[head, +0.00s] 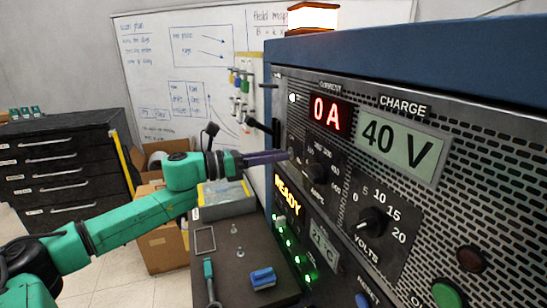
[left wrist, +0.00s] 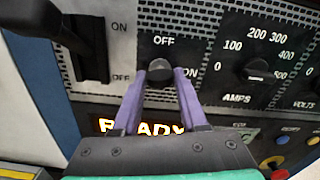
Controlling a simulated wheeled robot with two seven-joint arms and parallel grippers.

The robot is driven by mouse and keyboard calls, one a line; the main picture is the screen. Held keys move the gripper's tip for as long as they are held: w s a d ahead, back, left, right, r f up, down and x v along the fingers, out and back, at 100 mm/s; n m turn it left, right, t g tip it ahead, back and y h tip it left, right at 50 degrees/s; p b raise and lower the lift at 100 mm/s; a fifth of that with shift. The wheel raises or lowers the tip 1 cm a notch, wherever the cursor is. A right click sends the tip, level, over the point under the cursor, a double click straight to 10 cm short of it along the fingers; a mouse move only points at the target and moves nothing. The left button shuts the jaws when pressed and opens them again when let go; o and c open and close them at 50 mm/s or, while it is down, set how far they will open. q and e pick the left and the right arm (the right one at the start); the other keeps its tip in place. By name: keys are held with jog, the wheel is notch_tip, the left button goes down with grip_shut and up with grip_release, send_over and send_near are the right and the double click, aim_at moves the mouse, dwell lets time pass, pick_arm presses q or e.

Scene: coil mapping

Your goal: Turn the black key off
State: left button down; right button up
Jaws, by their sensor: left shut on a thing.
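The black key (left wrist: 159,52) is on the metal front panel, between an OFF label above it and an ON label to its right. In the left wrist view the two purple fingers of my left gripper (left wrist: 160,78) are on either side of its round grey-black base, shut on it. The fingers cover part of it, and I cannot tell clearly which label it points to. In the head view my left gripper (head: 288,155) reaches from the left to the panel's left edge, and the key is hidden there. My right gripper is not in view.
A black lever switch (left wrist: 75,32) with its own ON and OFF labels is left of the key. The AMPS knob (head: 317,172) and VOLTS knob (head: 372,221) are to the right. Displays read 0 A (head: 328,113) and 40 V (head: 398,146); READY (head: 288,195) is lit below.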

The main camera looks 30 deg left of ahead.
pick_arm(q)
jog(key=shift+n+p, duration=1.2)
jog(key=shift+n, duration=6.6)
jog(key=shift+c, duration=2.2)
grip_release()
jog(key=shift+w, duration=0.1)
jog(key=shift+f, duration=0.1)
